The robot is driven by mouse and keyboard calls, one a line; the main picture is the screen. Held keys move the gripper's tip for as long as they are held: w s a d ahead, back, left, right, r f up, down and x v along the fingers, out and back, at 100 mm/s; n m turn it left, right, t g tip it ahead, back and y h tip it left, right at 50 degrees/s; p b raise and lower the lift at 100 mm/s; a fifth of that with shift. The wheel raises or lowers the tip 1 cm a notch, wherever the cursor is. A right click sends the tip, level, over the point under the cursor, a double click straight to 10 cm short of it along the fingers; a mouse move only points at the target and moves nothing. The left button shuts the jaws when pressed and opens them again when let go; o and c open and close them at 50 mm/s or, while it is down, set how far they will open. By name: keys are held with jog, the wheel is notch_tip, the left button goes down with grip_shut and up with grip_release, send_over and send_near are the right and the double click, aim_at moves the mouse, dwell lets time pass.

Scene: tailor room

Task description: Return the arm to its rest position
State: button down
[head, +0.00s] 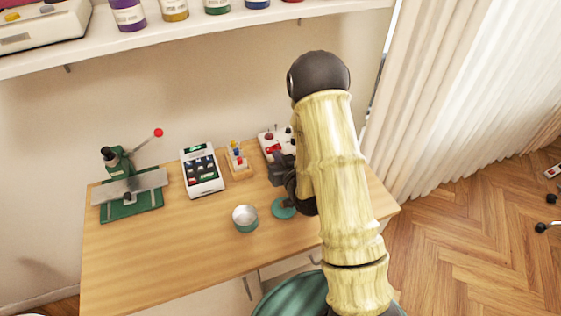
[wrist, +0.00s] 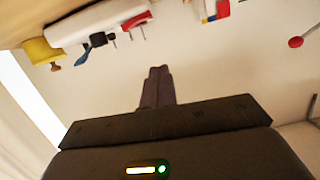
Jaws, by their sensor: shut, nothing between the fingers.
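My arm, pale yellow with a dark elbow, reaches over the right side of the wooden table (head: 160,255) in the head view. My gripper (head: 278,156) is dark and hangs above the table's right part, in front of a white box with red parts (head: 269,138). In the wrist view my gripper (wrist: 158,72) has its two fingers together, with nothing between them. The wrist view is turned, with table items along its top edge and bare wall behind the fingers. My arm hides part of the table's right side.
A green press with a red-knobbed lever (head: 130,190), a white keypad device (head: 202,170), a small wooden rack (head: 238,160), an open tin (head: 245,218) and a green disc (head: 284,208) stand on the table. A shelf with jars (head: 150,37) is above. Curtains (head: 430,90) hang at right.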

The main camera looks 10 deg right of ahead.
jog(key=shift+v, duration=0.8)
jog(key=s+d+r+g+h+p, duration=0.1)
jog(key=s+r+g+p, duration=0.1)
jog(key=s+r+g, duration=0.4)
jog(key=s+d+r+m+g+h+p, duration=0.1)
jog(key=s+r+g, duration=0.5)
jog(key=s, duration=0.7)
jog(key=shift+d+r+h+p, duration=0.4)
jog(key=shift+d+h+p, duration=0.1)
jog(key=shift+d+p, duration=0.15)
